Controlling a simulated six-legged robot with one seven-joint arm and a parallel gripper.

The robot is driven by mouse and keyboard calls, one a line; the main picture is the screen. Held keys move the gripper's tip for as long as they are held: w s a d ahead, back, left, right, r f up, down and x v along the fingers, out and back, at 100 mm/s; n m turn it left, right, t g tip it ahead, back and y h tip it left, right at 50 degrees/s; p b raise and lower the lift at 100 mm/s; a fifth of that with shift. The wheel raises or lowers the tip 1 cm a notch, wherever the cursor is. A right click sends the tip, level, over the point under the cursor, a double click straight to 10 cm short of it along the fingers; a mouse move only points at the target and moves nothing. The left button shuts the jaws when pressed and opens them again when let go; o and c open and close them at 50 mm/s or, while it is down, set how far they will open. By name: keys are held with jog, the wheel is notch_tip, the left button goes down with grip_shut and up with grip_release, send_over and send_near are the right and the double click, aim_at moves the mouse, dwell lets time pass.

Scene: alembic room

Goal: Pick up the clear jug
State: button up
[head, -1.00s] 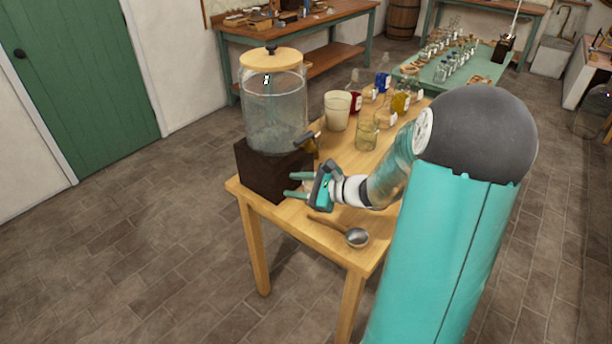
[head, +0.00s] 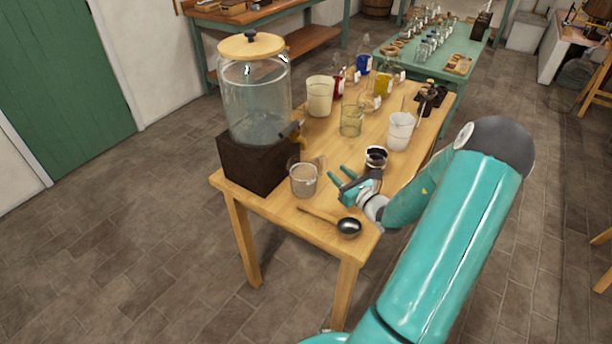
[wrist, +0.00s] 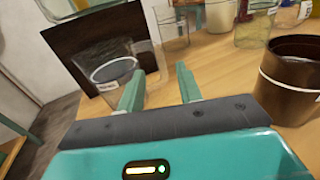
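The clear jug (head: 304,182) stands on the wooden table, in front of the dispenser's dark base and below its tap. In the wrist view the clear jug (wrist: 112,72) is ahead and to the left, with a small label and a dark rim or ring showing. My gripper (head: 338,178) is open and empty, just right of the jug and apart from it. In the wrist view both fingers of my gripper (wrist: 160,84) are spread with bare table between them.
A brown cup-like jar (head: 376,158) stands close beside my gripper, at the right in the wrist view (wrist: 288,85). A ladle (head: 345,226) lies near the front edge. The large glass dispenser (head: 256,100) stands left. A white beaker (head: 400,132) and other glassware stand behind.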

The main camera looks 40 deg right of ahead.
aim_at(326, 168)
jog(key=f, duration=0.1)
jog(key=w+f, duration=0.1)
jog(key=shift+f, duration=0.4)
jog(key=w, duration=0.6)
jog(key=shift+w+d, duration=0.15)
jog(key=shift+w, duration=0.2)
grip_shut()
jog(key=shift+r, duration=0.15)
dwell(0.6)
